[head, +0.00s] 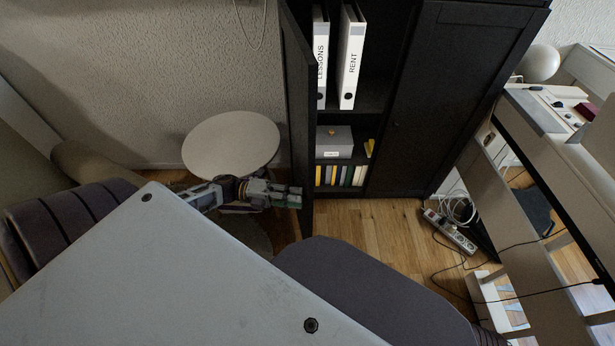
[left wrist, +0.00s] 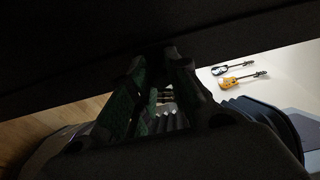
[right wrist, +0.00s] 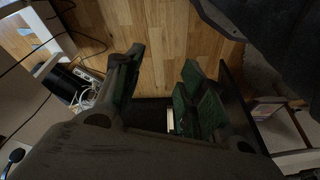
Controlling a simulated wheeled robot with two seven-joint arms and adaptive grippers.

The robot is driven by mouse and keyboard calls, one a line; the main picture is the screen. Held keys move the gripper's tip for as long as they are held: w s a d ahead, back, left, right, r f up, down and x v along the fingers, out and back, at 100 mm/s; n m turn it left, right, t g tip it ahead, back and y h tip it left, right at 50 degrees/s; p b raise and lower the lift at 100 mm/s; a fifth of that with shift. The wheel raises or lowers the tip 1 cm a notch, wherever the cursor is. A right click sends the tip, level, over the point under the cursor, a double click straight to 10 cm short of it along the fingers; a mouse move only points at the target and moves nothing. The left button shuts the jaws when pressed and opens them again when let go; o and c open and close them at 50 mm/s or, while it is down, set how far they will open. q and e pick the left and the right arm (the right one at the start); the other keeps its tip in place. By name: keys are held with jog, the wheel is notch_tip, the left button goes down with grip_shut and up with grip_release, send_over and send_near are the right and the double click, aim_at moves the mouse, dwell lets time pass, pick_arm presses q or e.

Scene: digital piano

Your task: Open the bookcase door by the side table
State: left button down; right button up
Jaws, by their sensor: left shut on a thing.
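The bookcase (head: 392,150) is black. Its left door (head: 298,110), beside the round white side table (head: 231,143), stands swung out and shows nearly edge-on in the head view. The shelves behind it are exposed. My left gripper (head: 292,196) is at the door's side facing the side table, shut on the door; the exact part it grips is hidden. In the left wrist view its fingers (left wrist: 160,70) meet the dark door panel (left wrist: 90,40). My right gripper (right wrist: 158,85) is open and empty above the wooden floor, and is not visible in the head view.
The right bookcase door (head: 445,100) is closed. Binders (head: 350,58), a grey box (head: 334,142) and books stand on the shelves. A power strip (head: 450,231) with cables lies on the floor at right, near a white desk (head: 535,125). A purple seat (head: 75,225) is at left.

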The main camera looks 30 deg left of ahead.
pick_arm(q)
jog(key=shift+s+a+f+p, duration=0.15)
jog(key=shift+s+a+p, duration=0.15)
jog(key=shift+s+a, duration=1.05)
jog(key=shift+w+a, duration=0.1)
jog(key=shift+w, duration=0.05)
jog(key=c, duration=1.3)
grip_release()
jog(key=shift+w, duration=0.1)
jog(key=shift+a, duration=0.15)
jog(key=v, duration=1.1)
jog(key=shift+s+a, duration=0.3)
